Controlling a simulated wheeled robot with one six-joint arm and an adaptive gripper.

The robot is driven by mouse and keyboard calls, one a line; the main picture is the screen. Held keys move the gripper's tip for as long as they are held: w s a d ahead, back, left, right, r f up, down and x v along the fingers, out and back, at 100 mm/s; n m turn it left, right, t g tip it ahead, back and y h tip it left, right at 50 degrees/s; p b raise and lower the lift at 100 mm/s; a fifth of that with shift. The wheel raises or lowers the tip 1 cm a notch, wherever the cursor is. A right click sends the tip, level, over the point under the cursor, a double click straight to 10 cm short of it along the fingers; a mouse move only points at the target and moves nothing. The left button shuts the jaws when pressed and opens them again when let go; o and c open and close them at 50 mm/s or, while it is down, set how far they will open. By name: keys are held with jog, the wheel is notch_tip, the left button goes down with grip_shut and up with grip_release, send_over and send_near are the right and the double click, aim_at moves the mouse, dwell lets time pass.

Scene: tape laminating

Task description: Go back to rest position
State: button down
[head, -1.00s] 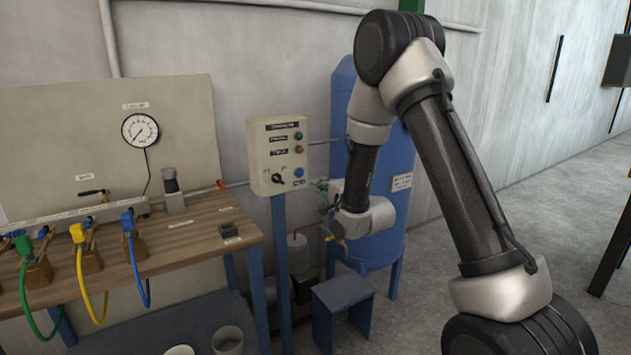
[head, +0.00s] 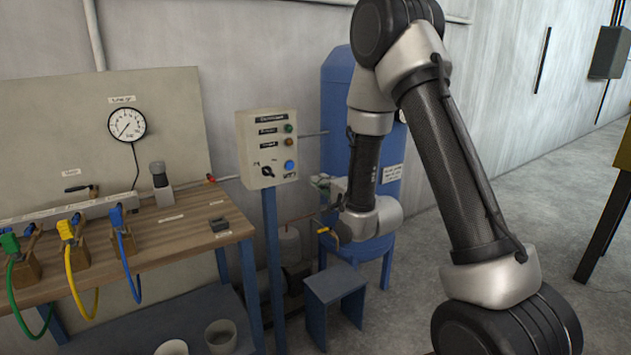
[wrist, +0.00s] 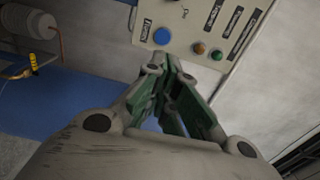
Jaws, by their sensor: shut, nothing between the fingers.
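My gripper (wrist: 168,66) shows in the wrist view with its green-padded fingers closed together at the tips and nothing held. The grey control box (wrist: 140,37) lies beyond the fingertips in that view, with its blue button (wrist: 162,36) just beyond them to the left. In the head view my arm is bent, its wrist hanging low in front of the blue tank (head: 336,100), right of the control box (head: 246,150). The gripper is small and hard to make out there, pointing left towards the box's post.
A wooden workbench (head: 160,245) with hoses and a gauge (head: 128,125) stands at the left. A blue stool (head: 335,282) stands below my wrist. A yellow-handled valve (head: 330,233) is close to my wrist. Open concrete floor (head: 520,215) lies to the right.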

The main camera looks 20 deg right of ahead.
jog(key=s+d+f+n+g+h, duration=0.1)
jog(key=s+f+n+g, duration=0.15)
jog(key=f, duration=0.45)
jog(key=s+d+f+n+g+h, duration=0.1)
jog(key=s+f+n+g+h, duration=0.1)
jog(key=f+n+g, duration=0.3)
jog(key=s+d+f+n+g+h, duration=0.1)
jog(key=s+d+f+n+g, duration=0.2)
jog(key=s, duration=0.4)
jog(key=s+d+r+n+g, duration=0.1)
jog(key=s+d+r+n, duration=0.1)
jog(key=s+r, duration=1.1)
jog(key=s+d+r+n+g+h, duration=0.1)
jog(key=s+d+r, duration=0.4)
jog(key=s+r, duration=0.8)
jog(key=shift+s+n+h, duration=0.15)
jog(key=shift+n+h, duration=0.15)
jog(key=shift+n, duration=0.15)
jog(key=c, duration=2.2)
grip_release()
jog(key=shift+d+g, duration=0.1)
jog(key=shift+g, duration=0.15)
